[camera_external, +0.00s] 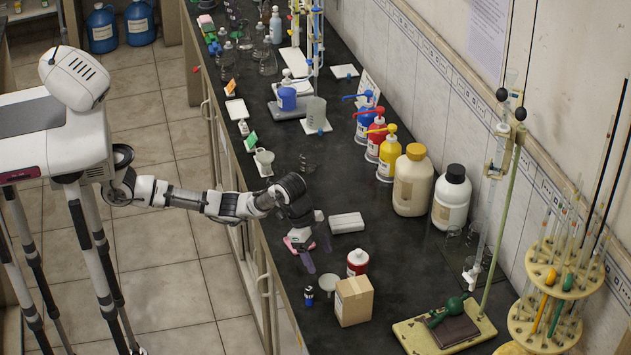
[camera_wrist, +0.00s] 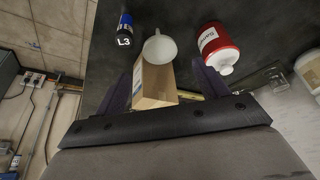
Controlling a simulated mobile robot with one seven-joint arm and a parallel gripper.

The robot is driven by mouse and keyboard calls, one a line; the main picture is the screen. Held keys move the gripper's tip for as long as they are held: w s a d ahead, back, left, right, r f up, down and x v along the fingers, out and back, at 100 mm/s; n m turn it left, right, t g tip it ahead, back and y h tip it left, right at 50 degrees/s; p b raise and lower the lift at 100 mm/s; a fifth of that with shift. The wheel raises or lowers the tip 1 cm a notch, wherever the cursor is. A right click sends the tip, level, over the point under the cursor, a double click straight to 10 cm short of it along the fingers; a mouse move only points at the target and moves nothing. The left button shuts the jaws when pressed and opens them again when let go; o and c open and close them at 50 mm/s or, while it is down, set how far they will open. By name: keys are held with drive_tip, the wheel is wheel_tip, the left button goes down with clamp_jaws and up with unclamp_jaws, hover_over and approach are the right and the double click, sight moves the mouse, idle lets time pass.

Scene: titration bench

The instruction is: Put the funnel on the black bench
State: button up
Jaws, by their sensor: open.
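A pale, round, funnel-like piece (camera_external: 328,283) is at the near part of the black bench (camera_external: 395,270), beside a cardboard box. It also shows in the wrist view (camera_wrist: 160,48), just past the box; I cannot tell exactly how it rests. A second pale cup- or funnel-shaped piece (camera_external: 264,158) stands on a white card farther along the bench's left edge. My gripper (camera_external: 315,250) is open above the bench, pointing down, with nothing seen held. In the wrist view its two dark fingers (camera_wrist: 165,85) stand apart, with the box between them in the picture.
The cardboard box (camera_external: 354,301), a red-and-white bottle (camera_external: 357,263) and a small blue-black vial (camera_external: 309,295) labelled L3 (camera_wrist: 125,30) crowd the funnel. Large bottles (camera_external: 412,182) stand along the wall.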

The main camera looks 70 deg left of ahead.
drive_tip(key=shift+s+a+r, duration=0.1)
drive_tip(key=shift+s+r, duration=0.05)
drive_tip(key=shift+r, duration=0.25)
